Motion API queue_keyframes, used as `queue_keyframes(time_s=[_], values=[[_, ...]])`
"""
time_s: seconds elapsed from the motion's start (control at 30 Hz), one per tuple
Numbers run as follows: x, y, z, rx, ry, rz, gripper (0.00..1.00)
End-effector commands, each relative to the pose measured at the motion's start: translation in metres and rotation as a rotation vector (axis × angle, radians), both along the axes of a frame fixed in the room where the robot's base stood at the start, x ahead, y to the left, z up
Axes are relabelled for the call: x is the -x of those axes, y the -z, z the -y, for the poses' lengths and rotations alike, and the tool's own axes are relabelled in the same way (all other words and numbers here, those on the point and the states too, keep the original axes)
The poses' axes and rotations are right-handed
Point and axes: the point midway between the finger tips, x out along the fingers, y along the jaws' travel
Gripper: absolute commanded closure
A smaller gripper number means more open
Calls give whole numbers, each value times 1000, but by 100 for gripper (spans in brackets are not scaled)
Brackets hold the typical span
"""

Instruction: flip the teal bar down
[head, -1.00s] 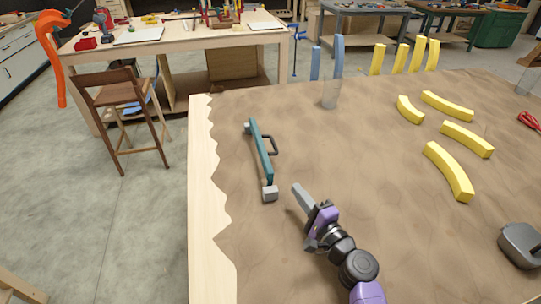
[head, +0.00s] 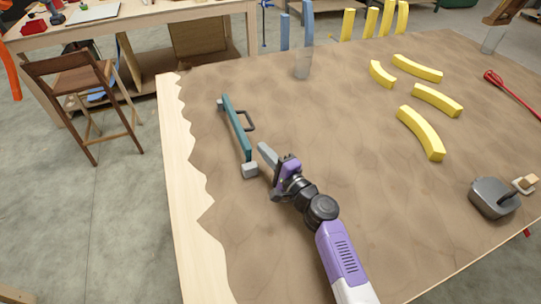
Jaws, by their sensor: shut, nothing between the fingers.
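The teal bar (head: 236,127) is a long straight piece with a dark loop handle (head: 249,122) on its right side. It runs between a grey block (head: 250,170) at its near end and a smaller grey mount (head: 221,103) at its far end, near the left edge of the brown tabletop. My gripper (head: 267,154) is shut and empty. Its fingers point up and left, just right of the bar's near end and the grey block. I cannot tell whether the fingertips touch the bar.
Several curved yellow pieces (head: 421,133) lie at the right of the brown tabletop (head: 330,120). A clear cup (head: 303,66) stands at the back. A dark grey container (head: 492,198) and a red tool (head: 508,90) are at the right. A wooden chair (head: 85,95) stands left of the table.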

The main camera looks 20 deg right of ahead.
Motion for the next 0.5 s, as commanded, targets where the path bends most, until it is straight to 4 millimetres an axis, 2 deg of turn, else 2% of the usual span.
queue_keyframes(time_s=[0.03, 0.2, 0.5], values=[[-10, -2, -3, -1, -1, 1, 100], [-33, -2, -8, -1, 0, 0, 100], [-48, -2, -11, 0, 1, 0, 100]])
